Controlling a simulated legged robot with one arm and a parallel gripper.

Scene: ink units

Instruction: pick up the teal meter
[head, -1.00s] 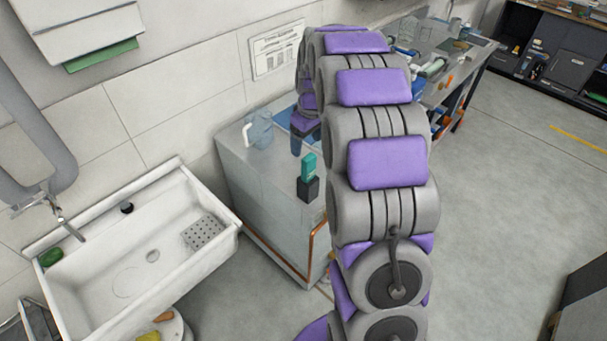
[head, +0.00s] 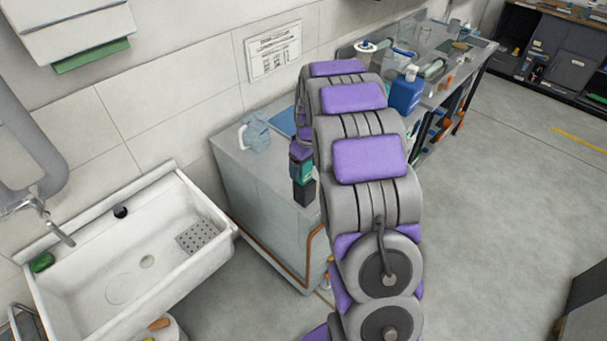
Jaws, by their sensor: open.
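The teal meter (head: 302,172) stands upright in or on a small black block (head: 304,192) near the front edge of the grey cabinet top, left of my arm. My gripper (head: 300,157) is at the upper part of the meter, pointing down, and hides its top. The gripper is open. The view is too small to tell whether the fingers are around the meter or just in front of it, or whether they touch it.
A clear blue-tinted jug (head: 255,133) stands on the cabinet (head: 235,165) left of the gripper, with a blue flat item (head: 284,122) behind. A white sink (head: 100,245) is at left. A blue bottle (head: 406,92) stands on the bench behind my arm.

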